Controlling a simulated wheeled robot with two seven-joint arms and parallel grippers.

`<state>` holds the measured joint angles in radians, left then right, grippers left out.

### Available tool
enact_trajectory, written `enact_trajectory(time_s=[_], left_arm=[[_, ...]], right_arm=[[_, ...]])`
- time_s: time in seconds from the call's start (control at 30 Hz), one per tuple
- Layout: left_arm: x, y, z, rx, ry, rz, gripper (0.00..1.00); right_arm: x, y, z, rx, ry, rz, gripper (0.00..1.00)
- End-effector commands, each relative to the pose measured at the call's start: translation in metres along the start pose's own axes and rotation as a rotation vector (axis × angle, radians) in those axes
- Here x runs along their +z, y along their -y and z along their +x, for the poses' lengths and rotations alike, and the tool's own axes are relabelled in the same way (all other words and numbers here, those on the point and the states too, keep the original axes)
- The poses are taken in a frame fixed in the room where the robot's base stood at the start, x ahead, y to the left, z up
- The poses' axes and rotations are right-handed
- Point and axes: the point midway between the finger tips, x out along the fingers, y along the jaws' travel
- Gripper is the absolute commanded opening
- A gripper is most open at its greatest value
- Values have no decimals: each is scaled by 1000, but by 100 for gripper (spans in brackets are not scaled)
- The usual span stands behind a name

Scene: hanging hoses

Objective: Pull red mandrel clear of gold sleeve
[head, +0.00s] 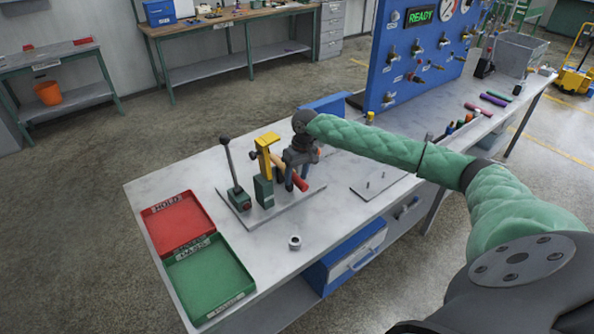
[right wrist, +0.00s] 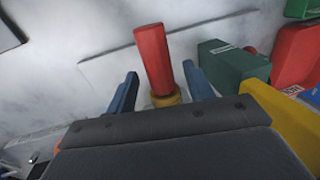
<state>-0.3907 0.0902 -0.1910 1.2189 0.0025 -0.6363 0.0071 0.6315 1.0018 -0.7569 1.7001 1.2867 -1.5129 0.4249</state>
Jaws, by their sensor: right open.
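The red mandrel (right wrist: 154,58) is a plain red cylinder in the right wrist view. Its lower end meets the gold sleeve (right wrist: 167,98), which shows as a short ring partly hidden by my gripper body. My right gripper (right wrist: 160,74) is open, with one blue finger on each side of the mandrel and visible gaps between. In the head view the red mandrel (head: 299,183) slants down to the right beneath my right gripper (head: 297,178), over the grey base plate (head: 285,212). The sleeve is mostly hidden there. My left gripper is out of view.
A yellow clamp (head: 265,143) on a green block and a black-knobbed lever (head: 228,158) stand left of my gripper. A red tray (head: 178,222) and green tray (head: 208,280) lie at the table's left end. A small metal ring (head: 295,243) sits in front. A blue panel (head: 410,60) stands behind.

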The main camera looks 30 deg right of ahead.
Motion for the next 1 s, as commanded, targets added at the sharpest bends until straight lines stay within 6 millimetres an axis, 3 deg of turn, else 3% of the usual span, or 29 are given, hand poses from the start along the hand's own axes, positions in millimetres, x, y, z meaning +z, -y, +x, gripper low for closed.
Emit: enact_trajectory(time_s=[0.13,0.17,0.4,1.0], left_arm=[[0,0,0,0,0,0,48],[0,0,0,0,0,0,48],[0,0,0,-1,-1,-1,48],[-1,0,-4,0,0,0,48]], right_arm=[[0,0,0,0,0,0,52],[0,0,0,0,0,0,48],[0,0,0,0,0,0,2],[4,0,0,0,1,0,1]])
